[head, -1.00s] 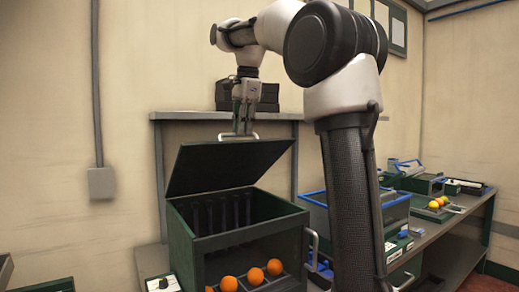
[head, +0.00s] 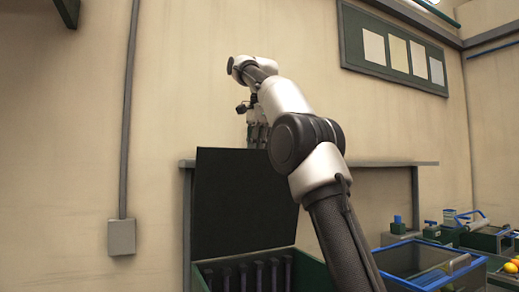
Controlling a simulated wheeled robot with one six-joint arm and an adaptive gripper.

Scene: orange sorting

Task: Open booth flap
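The booth flap (head: 243,205) is a dark panel hinged on the back of the green booth (head: 309,270). It stands raised, close to upright, and the booth's top is open, with dark vertical strips showing inside. My gripper (head: 257,146) is behind the flap's upper edge, pointing down. Its fingertips and the flap's handle are hidden by the flap, so I cannot tell whether it grips the handle. The lower part of the booth is out of frame.
A shelf (head: 390,164) runs along the wall behind the booth. To the right is a blue-rimmed clear bin (head: 425,262), with tools and yellow-orange fruit (head: 511,267) beyond. A conduit box (head: 121,237) is on the left wall.

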